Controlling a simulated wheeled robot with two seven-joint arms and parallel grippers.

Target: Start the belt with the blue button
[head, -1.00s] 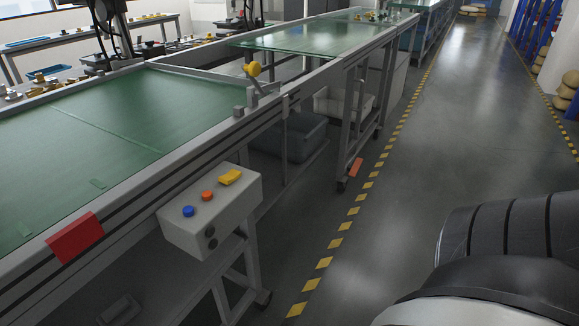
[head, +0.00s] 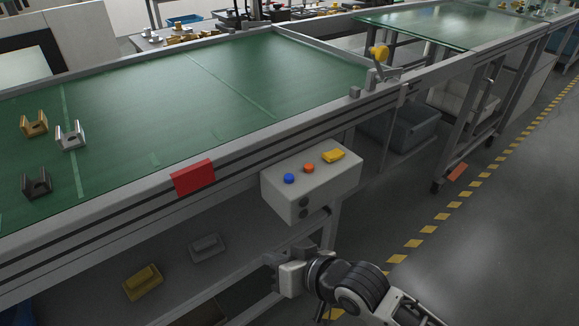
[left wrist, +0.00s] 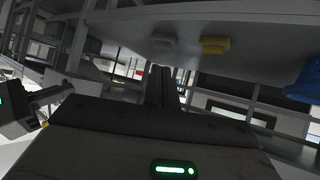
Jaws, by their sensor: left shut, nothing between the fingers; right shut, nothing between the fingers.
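The blue button (head: 289,178) sits on top of a light grey control box (head: 300,205) at the front side of the green belt (head: 215,90). An orange button (head: 309,168) and a yellow switch (head: 334,156) share that top face. My right gripper (head: 277,270) is shut and empty, below the box and apart from the blue button. My left gripper is outside the head view.
Several metal brackets, such as a dark one (head: 36,184), stand on the belt's left part. A red plate (head: 193,177) is on the belt's front rail. A yellow part (head: 143,282) and a grey part (head: 207,248) lie below. Open floor (head: 500,240) is at the right.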

